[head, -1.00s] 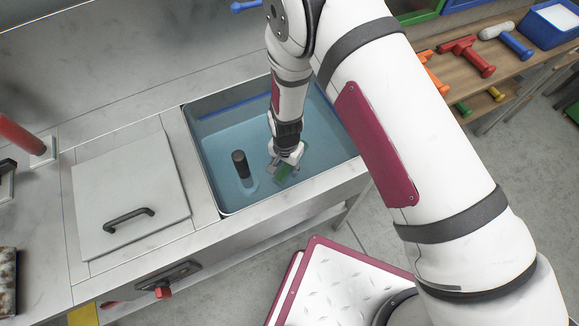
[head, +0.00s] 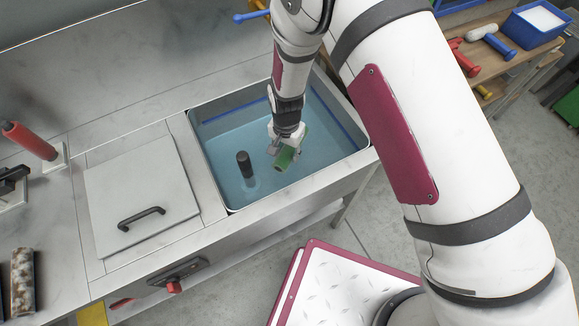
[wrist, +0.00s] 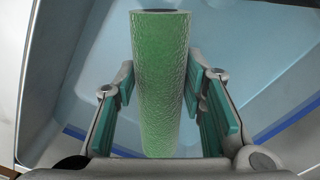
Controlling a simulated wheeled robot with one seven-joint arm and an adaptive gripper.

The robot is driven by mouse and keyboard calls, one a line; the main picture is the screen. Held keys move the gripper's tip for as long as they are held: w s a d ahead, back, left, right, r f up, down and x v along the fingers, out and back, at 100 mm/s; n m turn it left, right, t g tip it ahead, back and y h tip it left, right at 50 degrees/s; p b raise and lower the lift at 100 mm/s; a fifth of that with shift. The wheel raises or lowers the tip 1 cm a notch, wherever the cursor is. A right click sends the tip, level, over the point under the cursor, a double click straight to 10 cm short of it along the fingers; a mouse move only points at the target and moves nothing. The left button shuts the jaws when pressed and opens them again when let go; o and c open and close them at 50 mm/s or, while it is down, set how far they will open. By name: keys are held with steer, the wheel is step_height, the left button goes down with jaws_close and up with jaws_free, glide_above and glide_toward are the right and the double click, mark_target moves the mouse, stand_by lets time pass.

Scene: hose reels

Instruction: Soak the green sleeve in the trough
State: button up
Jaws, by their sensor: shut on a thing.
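The green sleeve (head: 285,158) is a short textured tube. My gripper (head: 284,149) is shut on it and holds it inside the outline of the trough (head: 214,193), which holds blue water. In the wrist view the sleeve (wrist: 162,85) sits between the two teal-padded fingers of my gripper (wrist: 165,105), its dark open end toward the top. The sleeve looks to be above the water surface, though its exact height is hard to tell. A dark upright cylinder (head: 244,164) stands in the water left of my gripper.
A grey lid (head: 140,195) with a black handle lies left of the trough. A shelf with tools and a blue bin (head: 537,22) is at upper right.

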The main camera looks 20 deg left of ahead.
mark_target(287, 150)
steer(key=shift+r+p, duration=1.25)
steer(key=shift+r, duration=2.75)
